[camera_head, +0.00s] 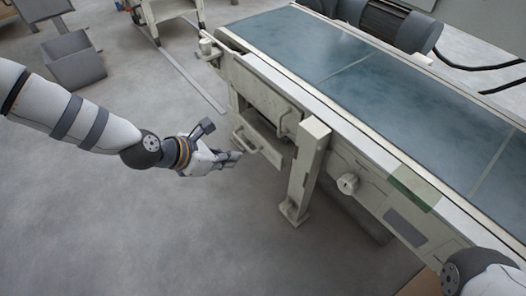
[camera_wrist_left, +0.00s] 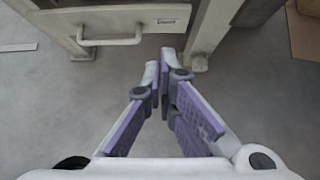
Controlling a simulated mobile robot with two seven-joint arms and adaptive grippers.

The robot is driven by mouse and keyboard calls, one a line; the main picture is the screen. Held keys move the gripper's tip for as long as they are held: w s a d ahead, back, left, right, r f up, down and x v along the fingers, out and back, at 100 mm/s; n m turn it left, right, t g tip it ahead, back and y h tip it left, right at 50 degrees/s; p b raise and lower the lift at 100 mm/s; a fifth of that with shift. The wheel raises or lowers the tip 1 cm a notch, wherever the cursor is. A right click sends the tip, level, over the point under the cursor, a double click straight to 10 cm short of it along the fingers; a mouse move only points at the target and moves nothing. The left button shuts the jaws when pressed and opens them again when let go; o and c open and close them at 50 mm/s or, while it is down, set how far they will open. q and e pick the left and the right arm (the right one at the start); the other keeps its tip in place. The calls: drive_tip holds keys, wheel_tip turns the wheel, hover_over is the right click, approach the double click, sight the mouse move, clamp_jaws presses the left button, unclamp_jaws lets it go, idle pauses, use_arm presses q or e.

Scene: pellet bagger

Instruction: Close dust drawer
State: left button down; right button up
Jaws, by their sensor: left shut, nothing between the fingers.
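The dust drawer (camera_head: 266,146) is low in the near side of the conveyor machine, between its legs, and appears to stand out a little from the frame. Its front carries a bar handle (camera_wrist_left: 110,41) and a small label, seen at the top of the left wrist view. My left gripper (camera_head: 238,156) is shut and empty, close to the drawer's handle end in the head view. In the wrist view its fingertips (camera_wrist_left: 160,66) lie below and right of the handle, with floor behind them. My right gripper is out of view.
The conveyor belt (camera_head: 310,45) runs above the drawer. A machine leg (camera_head: 305,170) stands right of it, and a round knob (camera_head: 347,183) sticks out farther right. A grey bin (camera_head: 75,62) is at the far left. The floor (camera_head: 170,235) in front is clear.

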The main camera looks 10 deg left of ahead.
sight(271, 147)
use_arm(q)
drive_tip(key=shift+w+d+f+b, duration=0.7)
drive_tip(key=shift+w+d+f, duration=0.2)
drive_tip(key=shift+w, duration=0.25)
drive_tip(key=shift+w+d+f+b, duration=0.65)
drive_tip(key=shift+w+d+f, duration=0.25)
drive_tip(key=shift+w, duration=0.3)
drive_tip(key=shift+w+d+f+b, duration=0.75)
drive_tip(key=shift+w+d, duration=0.2)
drive_tip(key=shift+w, duration=0.2)
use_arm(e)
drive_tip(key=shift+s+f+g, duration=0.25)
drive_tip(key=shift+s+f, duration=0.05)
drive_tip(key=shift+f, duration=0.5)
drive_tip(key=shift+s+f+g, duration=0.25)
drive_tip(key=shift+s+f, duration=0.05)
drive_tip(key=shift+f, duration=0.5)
use_arm(q)
drive_tip(key=shift+w+d+f+b, duration=0.2)
drive_tip(key=shift+w+d+b, duration=0.2)
drive_tip(key=shift+w+d, duration=0.5)
drive_tip(key=shift+w+d+r, duration=0.1)
drive_tip(key=shift+w+d, duration=0.05)
drive_tip(key=shift+w, duration=0.25)
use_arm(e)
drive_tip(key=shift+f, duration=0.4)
